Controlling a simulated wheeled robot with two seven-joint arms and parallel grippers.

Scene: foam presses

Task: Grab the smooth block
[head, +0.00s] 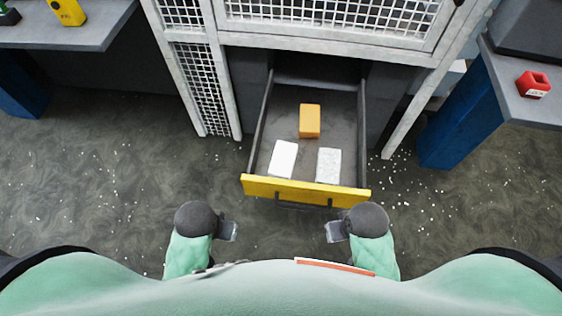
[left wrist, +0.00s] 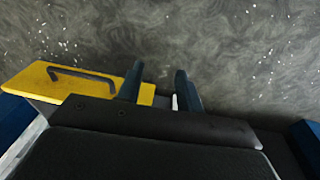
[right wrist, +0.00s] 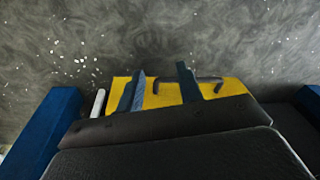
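Three blocks lie in an open drawer in the head view. A plain white block (head: 283,159) with an even, smooth-looking face lies at the front left. A white block with a speckled, rough-looking face (head: 328,165) lies at the front right. An orange block (head: 309,121) lies farther back. My left gripper (head: 228,231) is in front of the drawer, to its lower left; in the left wrist view its fingers (left wrist: 157,70) are apart with nothing held. My right gripper (head: 335,231) is below the drawer's right part; in the right wrist view its fingers (right wrist: 160,68) are apart and empty.
The drawer's yellow front (head: 262,188) with a dark handle (head: 300,206) stands between my grippers and the blocks. A mesh cabinet (head: 330,15) rises above it. Grey tables flank it, with a yellow item (head: 67,11) left and a red item (head: 533,84) right. White bits dot the floor.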

